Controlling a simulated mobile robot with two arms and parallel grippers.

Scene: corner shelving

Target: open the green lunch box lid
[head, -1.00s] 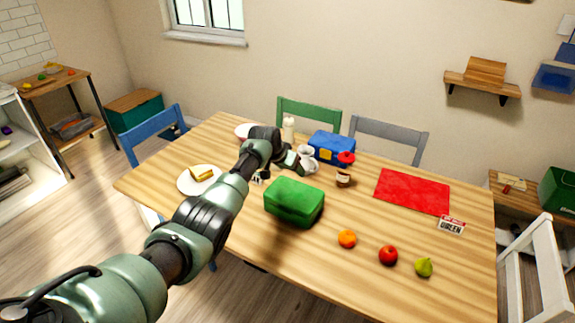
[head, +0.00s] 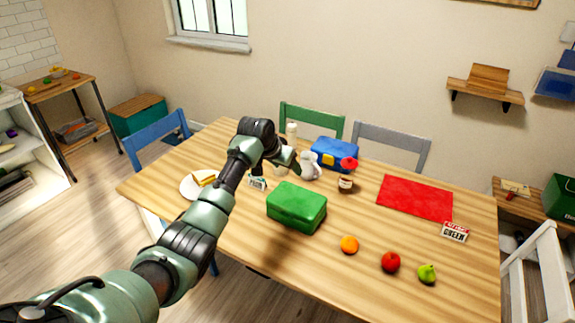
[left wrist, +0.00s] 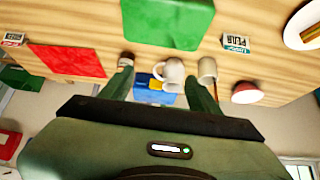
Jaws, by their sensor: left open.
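The green lunch box (head: 297,206) stands near the middle of the wooden table with its lid closed. It also shows at the top of the left wrist view (left wrist: 167,22). My left gripper (head: 296,168) is above the table behind the lunch box, apart from it, close to a white mug (head: 311,166). In the left wrist view its two fingers are spread (left wrist: 163,85), with the mug (left wrist: 172,73) seen between them and nothing held. Part of the hand is hidden by my forearm in the head view. My right gripper is not in view.
A red mat (head: 415,197) lies to the right. A sandwich plate (head: 190,188) is left.

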